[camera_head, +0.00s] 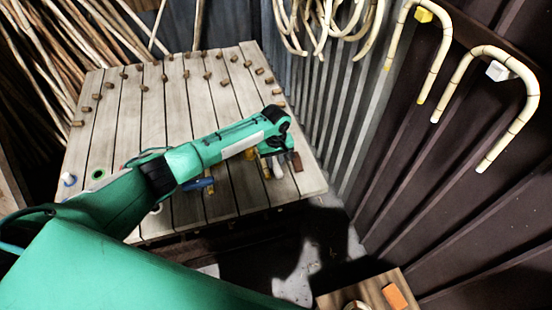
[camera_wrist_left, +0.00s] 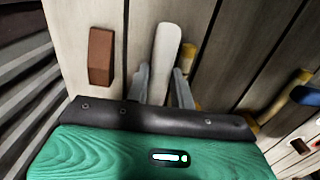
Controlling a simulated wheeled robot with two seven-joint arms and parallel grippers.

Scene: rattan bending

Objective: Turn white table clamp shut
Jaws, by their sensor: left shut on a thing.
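The white table clamp (camera_wrist_left: 166,48) shows in the left wrist view as a long, rounded white bar over the wooden table. My left gripper (camera_wrist_left: 163,88) has one finger on each side of its near part and is shut on it. In the head view, the left gripper (camera_head: 271,167) is at the table's near right corner, and only a small white part of the clamp (camera_head: 278,171) shows beside the fingers. The clamp's lower part is hidden by the gripper. My right gripper is in neither view.
The slatted table (camera_head: 165,110) carries several wooden pegs. A reddish-brown block (camera_wrist_left: 101,55) stands beside the clamp. A blue-handled clamp (camera_head: 197,184) lies under my left forearm. Bent rattan canes (camera_head: 500,90) hang on the right wall. A low wooden stand (camera_head: 365,288) holds an orange block (camera_head: 394,296).

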